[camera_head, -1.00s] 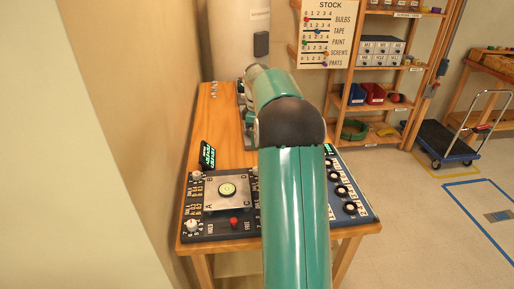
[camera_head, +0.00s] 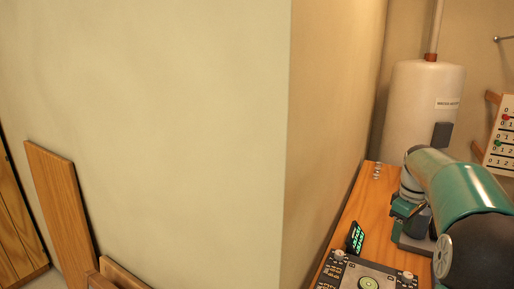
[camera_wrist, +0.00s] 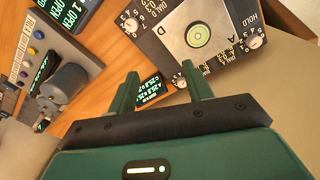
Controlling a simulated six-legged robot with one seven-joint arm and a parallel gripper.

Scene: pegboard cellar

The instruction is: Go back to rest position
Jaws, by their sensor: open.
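My gripper (camera_wrist: 160,92) is open in the wrist view, with its two green fingers apart and nothing between them. It hangs above the wooden table, close to a small lit display (camera_wrist: 153,93) and the dark panel (camera_wrist: 150,35) with a square plate and round green level. In the head view my green arm (camera_head: 460,190) reaches over the table at the lower right. The gripper's fingers are hidden there behind or below the arm.
The wooden table (camera_head: 356,212) stands against the wall corner, with a lit display (camera_head: 355,238) and the dial panel (camera_head: 345,277) on it. A white tank (camera_head: 415,105) stands behind. Wooden boards (camera_head: 62,205) lean at the left. A grey device with knobs (camera_wrist: 62,75) lies near the gripper.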

